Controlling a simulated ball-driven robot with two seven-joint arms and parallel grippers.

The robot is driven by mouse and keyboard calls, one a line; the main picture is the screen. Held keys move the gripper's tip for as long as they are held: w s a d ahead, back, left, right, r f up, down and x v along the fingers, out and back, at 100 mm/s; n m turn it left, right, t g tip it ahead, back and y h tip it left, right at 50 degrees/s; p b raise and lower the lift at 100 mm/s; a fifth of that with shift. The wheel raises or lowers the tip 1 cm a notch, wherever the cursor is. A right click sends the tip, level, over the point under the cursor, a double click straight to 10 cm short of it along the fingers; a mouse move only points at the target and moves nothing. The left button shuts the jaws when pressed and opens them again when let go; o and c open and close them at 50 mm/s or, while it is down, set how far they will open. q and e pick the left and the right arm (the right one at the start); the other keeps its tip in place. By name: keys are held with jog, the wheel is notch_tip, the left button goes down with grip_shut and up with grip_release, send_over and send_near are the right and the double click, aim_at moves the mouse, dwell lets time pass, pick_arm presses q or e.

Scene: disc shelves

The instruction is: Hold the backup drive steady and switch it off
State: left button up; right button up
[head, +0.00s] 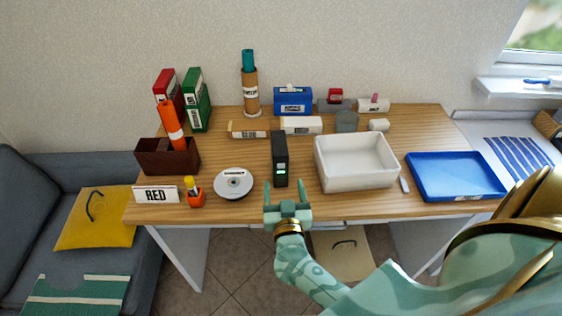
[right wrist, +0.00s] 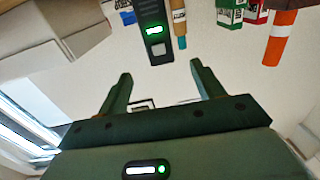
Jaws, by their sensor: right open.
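The backup drive (head: 279,160) is a black upright box with green lit marks on its front, standing near the middle of the desk. In the right wrist view the drive (right wrist: 154,28) shows a green light and a pale square button below it. My right gripper (head: 287,188) is open and empty at the desk's front edge, just in front of the drive and apart from it. Its two fingers (right wrist: 160,85) are spread in the right wrist view, with the drive beyond them. My left gripper is not in view.
A white bin (head: 320,178) stands right of the drive, and a blue tray (head: 415,180) is farther right. A disc stack (head: 233,183) lies left of the drive. A white box (head: 301,124) and several other items stand behind.

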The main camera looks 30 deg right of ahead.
aim_at(281, 164)
jog(key=b+x, duration=0.2)
jog(key=x, duration=0.8)
jog(key=shift+w+d+f, duration=0.1)
jog(key=shift+w+d, duration=0.1)
jog(key=shift+w, duration=0.05)
jog(key=shift+w+d, duration=0.25)
jog(key=shift+w, duration=0.25)
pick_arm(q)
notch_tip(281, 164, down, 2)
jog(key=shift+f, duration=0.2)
pick_arm(e)
jog(key=c, duration=1.3)
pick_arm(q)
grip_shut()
pick_arm(e)
jog(key=shift+o, duration=0.2)
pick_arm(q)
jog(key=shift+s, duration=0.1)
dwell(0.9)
